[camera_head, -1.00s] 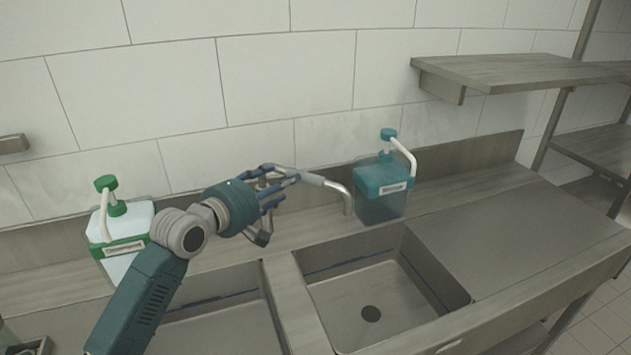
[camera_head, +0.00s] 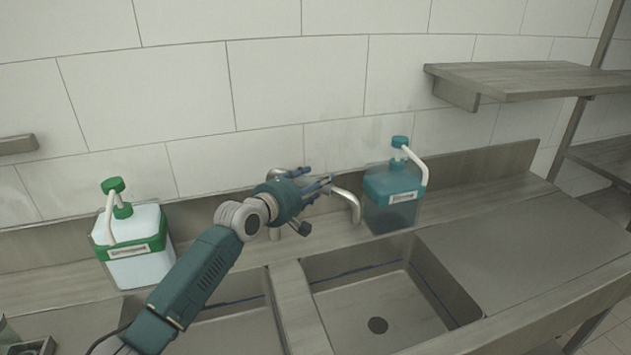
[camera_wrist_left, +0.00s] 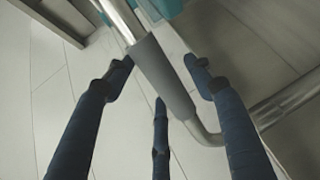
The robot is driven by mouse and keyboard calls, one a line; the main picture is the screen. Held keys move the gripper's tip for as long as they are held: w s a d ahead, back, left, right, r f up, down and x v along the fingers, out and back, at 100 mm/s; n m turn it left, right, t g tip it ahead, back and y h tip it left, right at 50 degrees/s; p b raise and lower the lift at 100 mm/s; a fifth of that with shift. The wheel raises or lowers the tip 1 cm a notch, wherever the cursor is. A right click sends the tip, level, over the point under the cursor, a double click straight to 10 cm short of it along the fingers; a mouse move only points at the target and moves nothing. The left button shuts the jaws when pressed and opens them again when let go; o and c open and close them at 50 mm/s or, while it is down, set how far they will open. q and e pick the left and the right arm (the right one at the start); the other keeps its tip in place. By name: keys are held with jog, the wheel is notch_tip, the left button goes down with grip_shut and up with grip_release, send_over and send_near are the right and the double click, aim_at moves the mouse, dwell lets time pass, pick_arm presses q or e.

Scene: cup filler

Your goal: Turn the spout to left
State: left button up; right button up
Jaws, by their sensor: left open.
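The tap's metal spout (camera_head: 351,203) stands behind the sinks, and its bent end points down towards the right basin. In the left wrist view the spout (camera_wrist_left: 207,135) is a silver tube with a dark grey sleeve (camera_wrist_left: 165,82). My left gripper (camera_head: 322,186) is at the spout, with its blue fingers partly hiding it in the head view. In the wrist view my left gripper (camera_wrist_left: 160,72) is open. One finger is on each side of the sleeve, and a third finger shows lower down. Contact cannot be told. My right gripper is not in view.
A blue soap dispenser (camera_head: 392,210) stands close to the right of the spout. A green and white dispenser (camera_head: 135,262) stands at the left. The right sink basin (camera_head: 345,300) is empty. A shelf (camera_head: 535,79) is fixed at the upper right.

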pick_arm(q)
jog(key=shift+w+d, duration=0.1)
jog(key=shift+w, duration=0.15)
jog(key=shift+c, duration=0.5)
grip_shut()
